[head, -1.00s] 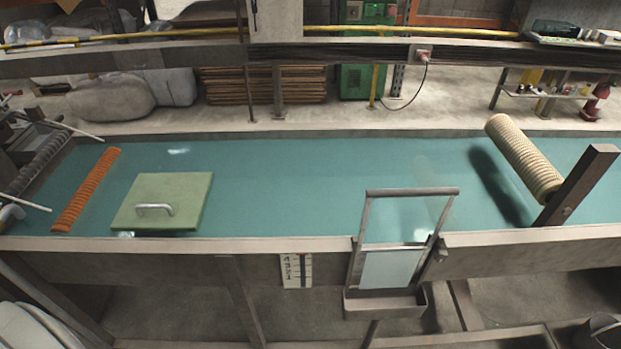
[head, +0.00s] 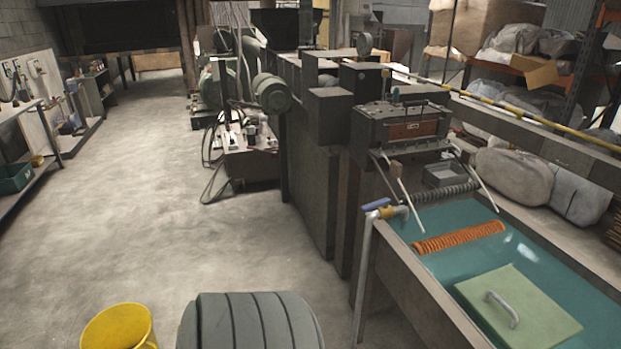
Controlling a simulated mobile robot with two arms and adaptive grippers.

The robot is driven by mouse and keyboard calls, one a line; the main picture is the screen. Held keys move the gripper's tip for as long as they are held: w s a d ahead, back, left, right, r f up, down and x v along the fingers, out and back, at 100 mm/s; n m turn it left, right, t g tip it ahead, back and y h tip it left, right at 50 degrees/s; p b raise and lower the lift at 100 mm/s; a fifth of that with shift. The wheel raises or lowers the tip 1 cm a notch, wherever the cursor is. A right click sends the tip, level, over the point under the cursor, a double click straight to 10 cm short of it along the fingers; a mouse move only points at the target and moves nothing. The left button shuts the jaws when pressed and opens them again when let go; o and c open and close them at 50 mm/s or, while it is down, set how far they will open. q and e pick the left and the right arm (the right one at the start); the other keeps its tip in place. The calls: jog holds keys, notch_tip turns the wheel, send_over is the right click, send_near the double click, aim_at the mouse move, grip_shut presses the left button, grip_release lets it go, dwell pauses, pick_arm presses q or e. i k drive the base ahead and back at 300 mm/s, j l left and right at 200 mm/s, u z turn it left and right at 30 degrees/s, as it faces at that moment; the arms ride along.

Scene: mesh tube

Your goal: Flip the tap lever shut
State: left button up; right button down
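The lever points out to the left of the tap body, over the pipe top. It is too small to tell whether the tap is open or shut. Neither of my grippers shows in the head view.
The trough (head: 437,306) holds blue-green water, an orange ribbed roller (head: 458,237) and a green board with a handle (head: 519,315). A yellow bucket (head: 120,327) and a dark grey ribbed drum (head: 250,322) stand in front. The concrete floor (head: 160,200) at left is clear.

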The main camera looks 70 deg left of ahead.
aim_at(386, 201)
jog(key=u, duration=1.75)
jog(key=i+j+u, duration=0.1)
jog(key=i+j+z, duration=0.1)
jog(key=j, duration=0.4)
jog(key=i+j+z, duration=0.15)
jog(key=j, duration=0.4)
jog(key=i+j+z, duration=0.1)
jog(key=i+j, duration=0.15)
jog(key=j, duration=0.25)
jog(key=i+j+z, duration=0.15)
jog(key=j, duration=0.4)
jog(key=j+z, duration=0.1)
jog(key=j, duration=0.45)
jog(key=i+j+z, duration=0.15)
jog(key=j, duration=0.45)
